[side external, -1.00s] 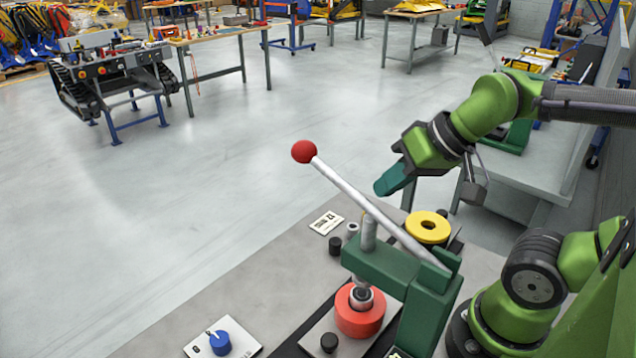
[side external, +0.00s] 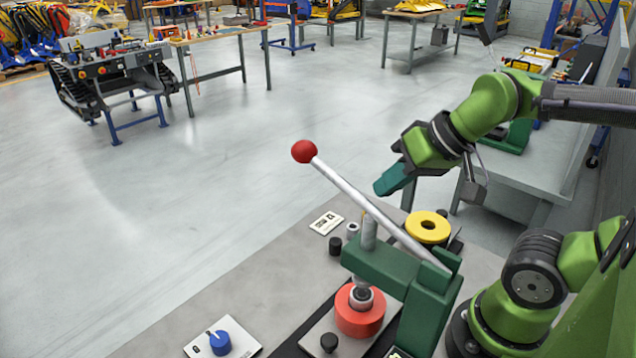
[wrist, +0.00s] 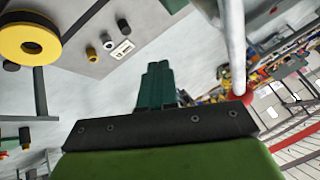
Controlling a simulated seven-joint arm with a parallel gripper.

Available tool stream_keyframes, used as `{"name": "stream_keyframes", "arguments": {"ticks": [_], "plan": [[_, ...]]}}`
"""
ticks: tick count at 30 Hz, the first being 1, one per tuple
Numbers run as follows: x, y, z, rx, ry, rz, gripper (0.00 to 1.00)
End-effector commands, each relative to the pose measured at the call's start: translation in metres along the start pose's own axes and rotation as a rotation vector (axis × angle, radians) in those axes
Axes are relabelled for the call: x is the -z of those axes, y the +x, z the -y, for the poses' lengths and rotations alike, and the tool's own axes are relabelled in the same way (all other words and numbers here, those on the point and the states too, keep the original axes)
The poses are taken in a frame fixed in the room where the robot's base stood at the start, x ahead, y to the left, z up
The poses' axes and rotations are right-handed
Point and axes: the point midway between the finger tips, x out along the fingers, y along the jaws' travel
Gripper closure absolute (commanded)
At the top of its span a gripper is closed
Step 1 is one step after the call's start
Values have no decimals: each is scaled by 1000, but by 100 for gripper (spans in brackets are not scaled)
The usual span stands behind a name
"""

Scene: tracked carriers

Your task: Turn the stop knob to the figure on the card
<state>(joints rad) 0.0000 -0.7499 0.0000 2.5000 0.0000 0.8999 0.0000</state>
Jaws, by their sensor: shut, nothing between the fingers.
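The blue stop knob (side external: 220,343) sits on a white plate (side external: 198,346) at the lower left of the bench in the side view. A white pointer mark shows beside the knob; the figures on its plate are too small to read. The card (side external: 326,222) lies flat near the bench's far edge, and its print is not clearly legible. It also shows in the wrist view (wrist: 121,50). My gripper (side external: 382,188) is shut and empty, raised above the bench's far side and well away from the knob. Its teal fingers (wrist: 157,85) are together in the wrist view.
A green lever press (side external: 385,265) with a red-balled handle (side external: 304,152) stands between my gripper and the knob. A red ring (side external: 360,312) sits under it. A yellow ring (side external: 428,226) and small black and silver cylinders (side external: 336,246) stand nearby. The bench around the knob is open.

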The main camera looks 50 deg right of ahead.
Motion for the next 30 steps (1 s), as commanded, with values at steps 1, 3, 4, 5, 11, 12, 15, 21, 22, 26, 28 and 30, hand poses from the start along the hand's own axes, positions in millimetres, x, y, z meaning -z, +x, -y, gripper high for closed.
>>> {"name": "stream_keyframes", "arguments": {"ticks": [1,3,4,5,11,12,15,21,22,26,28,30], "plan": [[0,0,0,0,0,0,100],[0,0,0,0,0,0,100],[0,0,0,0,0,0,100],[0,0,0,0,0,0,100],[0,0,0,0,0,0,100],[0,0,0,0,0,0,97],[3,-4,2,1,0,-2,82],[30,-46,21,3,0,-7,51],[34,-54,24,3,-1,-7,46],[55,-87,40,2,-1,-5,39],[63,-86,51,15,60,48,39],[72,-83,63,27,145,105,39]]}}
